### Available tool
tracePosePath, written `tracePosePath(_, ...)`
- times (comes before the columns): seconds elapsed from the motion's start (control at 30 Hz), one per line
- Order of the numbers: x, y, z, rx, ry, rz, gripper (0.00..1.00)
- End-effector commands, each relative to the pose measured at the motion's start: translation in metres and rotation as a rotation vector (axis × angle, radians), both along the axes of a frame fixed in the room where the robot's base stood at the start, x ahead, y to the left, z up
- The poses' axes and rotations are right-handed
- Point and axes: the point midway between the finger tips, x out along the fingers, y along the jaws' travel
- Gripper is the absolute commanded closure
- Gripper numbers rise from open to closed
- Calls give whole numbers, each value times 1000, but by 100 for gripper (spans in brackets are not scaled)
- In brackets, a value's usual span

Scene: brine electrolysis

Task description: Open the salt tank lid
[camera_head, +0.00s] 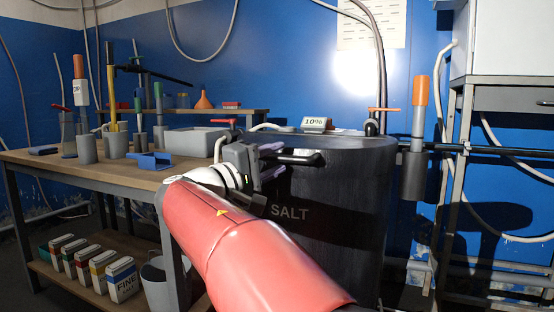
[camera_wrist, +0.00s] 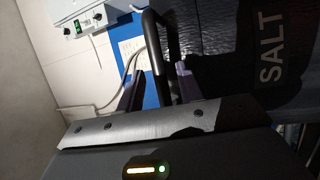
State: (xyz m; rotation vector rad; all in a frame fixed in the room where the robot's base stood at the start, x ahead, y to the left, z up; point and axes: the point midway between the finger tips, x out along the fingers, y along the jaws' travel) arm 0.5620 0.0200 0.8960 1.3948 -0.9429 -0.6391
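The salt tank (camera_head: 330,215) is a large dark drum marked "SALT", standing in the middle behind my red arm. Its dark top rim (camera_head: 360,141) looks level, but the lid's surface is seen almost edge-on. A black bar handle (camera_head: 298,158) sticks out from its upper front. My gripper (camera_head: 273,160) is beside the handle's left end, its purple fingers apart. In the wrist view, the handle (camera_wrist: 162,50) runs down into the gap between the two open fingers (camera_wrist: 158,80). Contact between fingers and handle cannot be made out.
A workbench (camera_head: 40,160) with cylinders, a grey tray (camera_head: 195,142) and blue pieces stands left, with several salt boxes (camera_head: 122,279) on its lower shelf. A "10%" sign (camera_head: 317,124) shows above the tank. A pipe (camera_head: 470,149) and metal rack (camera_head: 455,200) are at right.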

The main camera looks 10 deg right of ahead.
Motion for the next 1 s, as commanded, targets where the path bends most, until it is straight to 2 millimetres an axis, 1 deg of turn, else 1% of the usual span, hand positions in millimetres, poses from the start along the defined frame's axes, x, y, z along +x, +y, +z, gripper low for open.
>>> tracePosePath(0.03, 3, -5, 1, 0, 0, -2, 64)
tracePosePath(0.17, 7, -12, 2, 0, 1, 0, 64)
tracePosePath(0.43, 8, -13, 2, 0, 1, 0, 64)
tracePosePath(0.7, 8, -13, 2, 1, 2, 1, 99)
tracePosePath(1.0, 8, -13, 3, 2, 3, 1, 100)
